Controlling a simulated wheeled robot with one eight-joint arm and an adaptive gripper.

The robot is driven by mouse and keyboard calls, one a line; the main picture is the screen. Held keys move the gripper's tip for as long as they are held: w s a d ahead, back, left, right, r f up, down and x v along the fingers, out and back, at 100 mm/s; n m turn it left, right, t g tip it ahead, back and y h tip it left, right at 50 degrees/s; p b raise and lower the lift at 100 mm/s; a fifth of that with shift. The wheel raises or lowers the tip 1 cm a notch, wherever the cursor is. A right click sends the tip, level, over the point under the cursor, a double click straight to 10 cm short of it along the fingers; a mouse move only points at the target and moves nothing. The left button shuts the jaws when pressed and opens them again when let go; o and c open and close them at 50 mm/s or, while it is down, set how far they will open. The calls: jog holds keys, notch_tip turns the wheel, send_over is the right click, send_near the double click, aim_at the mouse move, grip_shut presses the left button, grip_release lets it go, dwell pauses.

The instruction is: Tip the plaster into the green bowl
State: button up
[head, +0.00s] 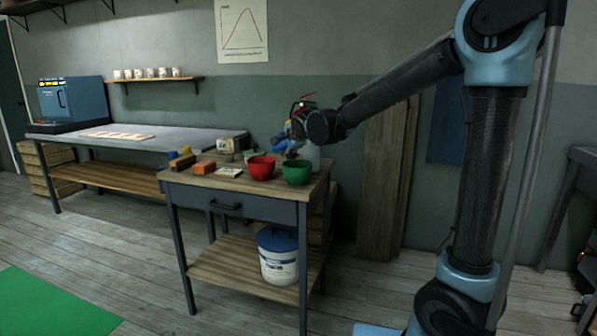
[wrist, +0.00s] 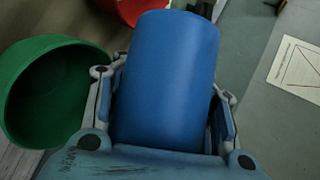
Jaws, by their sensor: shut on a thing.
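My gripper (head: 288,143) is shut on a blue cylindrical container (wrist: 167,75), with one finger on each side of it. The container is raised above the worktable, behind and above the bowls in the head view. Its mouth and any plaster in it are hidden. The green bowl (head: 297,174) stands at the right end of the small worktable. It also shows at the left of the wrist view (wrist: 48,88), beside the container, and its visible inside looks bare. In the head view my gripper is just above and behind the green bowl.
A red bowl (head: 261,168) stands close to the left of the green bowl. Orange blocks (head: 204,167), a pale card (head: 229,171) and a small box (head: 225,145) fill the table's left part. A pale bottle-like thing (head: 311,156) stands behind the green bowl.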

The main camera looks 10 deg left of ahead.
jog(key=shift+d+r+m+y+p, duration=0.15)
jog(key=shift+r+m+y+p, duration=0.25)
jog(key=shift+m+y+p, duration=0.65)
dwell(0.6)
jog(key=shift+w+d+f+p, duration=0.1)
jog(key=shift+f+p, duration=0.15)
jog(key=shift+p, duration=1.15)
jog(key=shift+f+y, duration=0.2)
jog(key=shift+y, duration=0.15)
jog(key=shift+w+d+r+m+t+y, duration=0.1)
jog(key=shift+d+r+m+t+y, duration=0.1)
jog(key=shift+m+y, duration=0.35)
jog(key=shift+d+r+m+t+y, duration=0.2)
jog(key=shift+m+y, duration=0.25)
jog(key=shift+m, duration=0.15)
dwell(3.4)
